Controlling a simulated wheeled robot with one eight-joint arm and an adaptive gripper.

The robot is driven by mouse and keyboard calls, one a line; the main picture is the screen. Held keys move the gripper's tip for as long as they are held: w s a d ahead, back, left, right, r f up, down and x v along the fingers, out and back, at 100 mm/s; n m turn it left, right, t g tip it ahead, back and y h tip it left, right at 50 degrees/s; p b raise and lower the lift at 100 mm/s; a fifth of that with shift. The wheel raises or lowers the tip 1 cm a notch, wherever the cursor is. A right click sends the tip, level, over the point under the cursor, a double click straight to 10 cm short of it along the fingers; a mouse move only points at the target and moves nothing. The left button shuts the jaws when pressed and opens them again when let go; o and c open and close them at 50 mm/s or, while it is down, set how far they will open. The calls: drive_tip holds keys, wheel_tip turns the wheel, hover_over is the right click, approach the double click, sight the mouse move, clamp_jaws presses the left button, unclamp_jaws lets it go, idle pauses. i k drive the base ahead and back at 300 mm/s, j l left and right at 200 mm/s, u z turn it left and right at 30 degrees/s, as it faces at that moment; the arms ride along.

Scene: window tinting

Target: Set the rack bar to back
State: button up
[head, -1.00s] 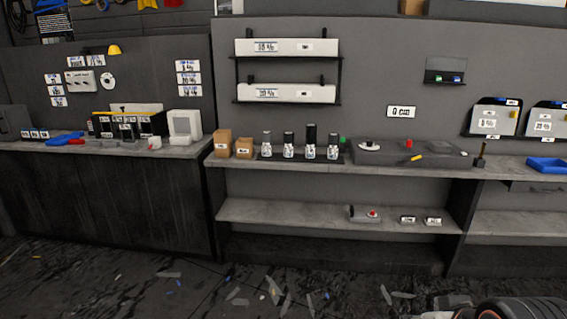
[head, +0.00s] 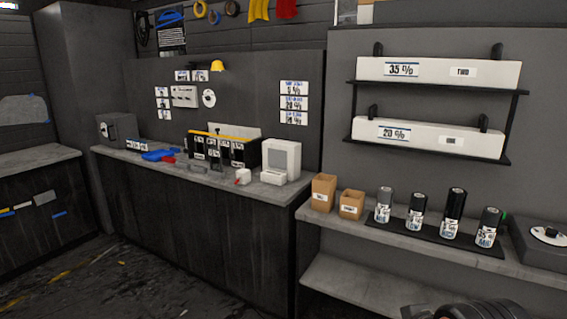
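A black rack (head: 198,149) with several white-labelled slots stands on the left counter in the head view. A yellow bar (head: 215,135) runs along its top. I take this to be the rack bar, but no label on it can be read from here. I cannot tell whether it sits at the front or back setting. My gripper is not in view. Only a dark rounded part of my own arm shows at the bottom right edge, well away from the rack.
A white box-shaped device (head: 281,160) stands right of the rack, a blue object (head: 158,155) and a dark grey box (head: 117,129) left of it. Cardboard boxes (head: 323,192) and several spray cans (head: 453,212) line the right counter. Open floor (head: 130,280) lies before the left counter.

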sight(217, 129)
drive_tip(key=i+j, duration=0.3)
drive_tip(key=i, duration=0.2)
drive_tip(key=i+j, duration=0.3)
drive_tip(key=i, duration=0.2)
drive_tip(key=z, duration=0.05)
